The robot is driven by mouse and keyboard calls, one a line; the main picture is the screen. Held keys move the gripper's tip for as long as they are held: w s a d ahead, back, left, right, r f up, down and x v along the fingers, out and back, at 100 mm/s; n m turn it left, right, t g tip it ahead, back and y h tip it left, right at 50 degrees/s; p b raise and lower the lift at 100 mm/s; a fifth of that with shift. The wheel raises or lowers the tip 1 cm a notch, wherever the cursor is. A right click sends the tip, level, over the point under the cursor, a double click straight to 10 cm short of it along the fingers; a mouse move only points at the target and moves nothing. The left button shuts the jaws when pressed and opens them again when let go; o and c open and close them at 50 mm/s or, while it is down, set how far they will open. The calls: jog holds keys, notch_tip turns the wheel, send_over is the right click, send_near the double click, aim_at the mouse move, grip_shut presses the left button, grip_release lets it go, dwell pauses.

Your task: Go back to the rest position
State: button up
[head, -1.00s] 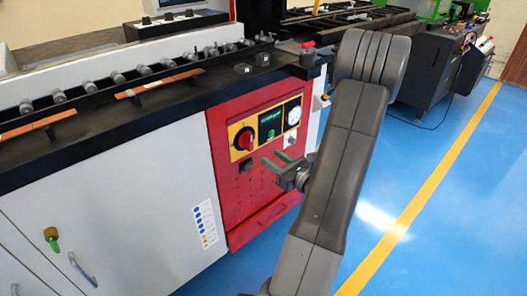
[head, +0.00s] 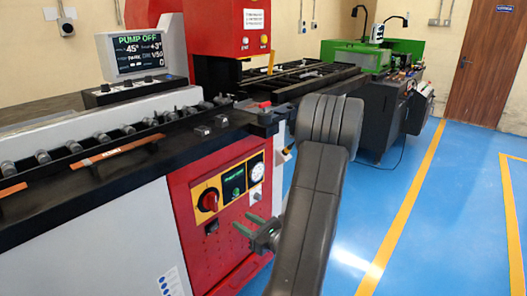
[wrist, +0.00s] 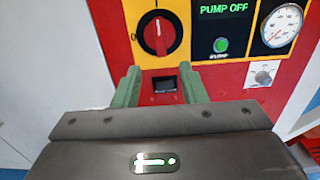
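My gripper (head: 243,220) is in front of the red control panel (head: 228,246) of the bending machine, beside my dark grey arm. In the wrist view, its two green fingers stand apart with nothing between them, so my gripper (wrist: 160,84) is open. Beyond the fingertips is a small dark socket-like inset (wrist: 165,85) in the panel. Above it are a red rotary knob (wrist: 160,36), a small display reading PUMP OFF (wrist: 224,9), a green button (wrist: 221,45) and a round gauge (wrist: 281,25). I cannot tell the exact gap to the panel.
The machine's black bench (head: 110,180) carries a row of rollers and copper-coloured bars. A monitor (head: 140,54) reads PUMP OFF and 45°. A green machine (head: 372,60) stands at the back. The blue floor (head: 455,220) at the right is clear, with yellow lines.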

aim_at(216, 205)
jog(key=x, duration=1.2)
jog(key=shift+w+b, duration=0.1)
jog(key=shift+b, duration=0.25)
jog(key=v, duration=1.4)
jog(key=x, duration=1.4)
jog(key=shift+a+f+n+b, duration=0.1)
jog(key=shift+f+n+b, duration=0.05)
jog(key=shift+n+b, duration=0.25)
jog(key=n+b, duration=0.1)
jog(key=n, duration=0.2)
jog(key=shift+b, duration=0.35)
jog(key=n, duration=0.3)
jog(key=n+b, duration=0.1)
jog(key=n, duration=0.2)
jog(key=shift+r+b, duration=0.2)
jog(key=shift+b, duration=0.1)
